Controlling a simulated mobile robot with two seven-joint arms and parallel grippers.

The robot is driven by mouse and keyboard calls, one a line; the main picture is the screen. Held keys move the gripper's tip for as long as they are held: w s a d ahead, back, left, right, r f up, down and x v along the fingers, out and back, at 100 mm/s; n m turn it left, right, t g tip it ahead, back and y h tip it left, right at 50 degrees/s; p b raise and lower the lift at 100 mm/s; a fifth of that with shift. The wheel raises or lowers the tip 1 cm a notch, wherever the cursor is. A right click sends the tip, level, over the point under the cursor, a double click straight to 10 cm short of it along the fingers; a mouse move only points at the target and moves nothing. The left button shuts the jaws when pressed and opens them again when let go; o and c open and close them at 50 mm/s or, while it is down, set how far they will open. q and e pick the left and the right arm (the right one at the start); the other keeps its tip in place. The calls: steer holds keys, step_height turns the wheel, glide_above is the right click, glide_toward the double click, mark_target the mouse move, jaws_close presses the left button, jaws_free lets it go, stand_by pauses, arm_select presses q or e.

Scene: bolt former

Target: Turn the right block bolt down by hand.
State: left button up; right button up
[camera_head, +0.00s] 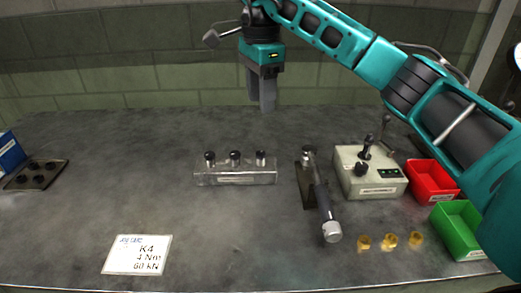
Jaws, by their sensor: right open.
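A clear-grey metal block (236,178) stands near the middle of the bench with three black-headed bolts in a row on top. The right block bolt (261,158) stands upright at the block's right end. The middle bolt (235,157) and the left bolt (209,158) stand beside it, also upright. My right gripper (263,108) hangs fingers-down from the teal arm, above and behind the right bolt, apart from it. It is open, though the fingers overlap in this view, and nothing shows between them. My left gripper is out of view.
A dark handled tool (324,205) lies right of the block. Beyond it are a pale box with a knob (365,181), a red bin (431,184), a green bin (462,229) and brass pieces (389,240). A job card (138,255) lies front left. The left bench is mostly clear.

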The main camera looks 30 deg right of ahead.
mark_target(260, 153)
step_height(260, 153, down, 13)
steer(key=shift+r+n+b, duration=0.1)
steer(key=shift+n+b, duration=0.5)
steer(key=shift+n, duration=0.6)
jaws_close()
steer(key=shift+m, duration=0.3)
